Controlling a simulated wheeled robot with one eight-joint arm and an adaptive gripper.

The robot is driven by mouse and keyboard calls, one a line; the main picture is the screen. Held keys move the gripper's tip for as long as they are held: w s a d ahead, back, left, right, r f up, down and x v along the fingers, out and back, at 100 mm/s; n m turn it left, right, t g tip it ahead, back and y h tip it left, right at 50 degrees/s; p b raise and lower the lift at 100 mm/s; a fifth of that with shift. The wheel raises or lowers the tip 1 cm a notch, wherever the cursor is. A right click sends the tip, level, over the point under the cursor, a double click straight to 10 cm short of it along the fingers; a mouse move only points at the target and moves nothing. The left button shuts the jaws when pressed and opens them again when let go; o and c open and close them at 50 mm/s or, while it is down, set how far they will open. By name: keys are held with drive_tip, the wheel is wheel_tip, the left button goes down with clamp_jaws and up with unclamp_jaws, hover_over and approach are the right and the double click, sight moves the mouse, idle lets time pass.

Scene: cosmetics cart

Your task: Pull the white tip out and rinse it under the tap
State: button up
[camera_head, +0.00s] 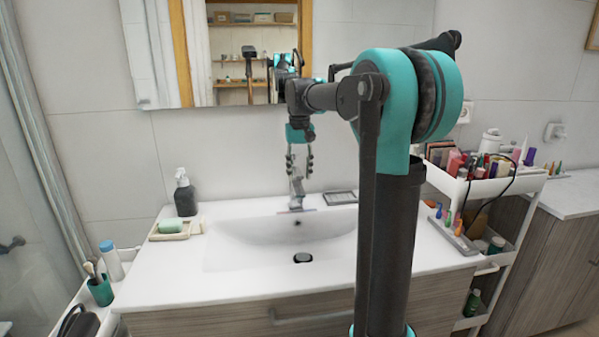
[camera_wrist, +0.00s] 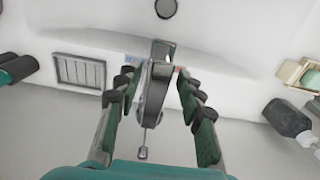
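The tap (camera_head: 297,193) stands at the back of the white washbasin (camera_head: 235,250), over the drain (camera_head: 302,257). My gripper (camera_head: 299,158) hangs over it, pointing down. In the wrist view my gripper (camera_wrist: 157,88) is open, with a finger on each side of the tap (camera_wrist: 153,90). I see no white tip between the fingers, and I cannot tell whether they touch the tap. I cannot make out the white tip in either view. No water flow is visible.
A dark soap dispenser (camera_head: 185,195) and a soap dish (camera_head: 158,236) stand left of the basin. A flat dark-framed slatted piece (camera_head: 340,197) lies behind it. The cart (camera_head: 486,189) at right is crowded with cosmetics. A green brush cup (camera_head: 101,293) is at front left.

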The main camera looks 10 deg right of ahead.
clamp_jaws()
drive_tip(key=shift+w+r+g, duration=0.4)
drive_tip(key=shift+r+g, duration=0.35)
drive_tip(key=shift+g, duration=0.25)
drive_tip(key=shift+o, duration=1.3)
unclamp_jaws()
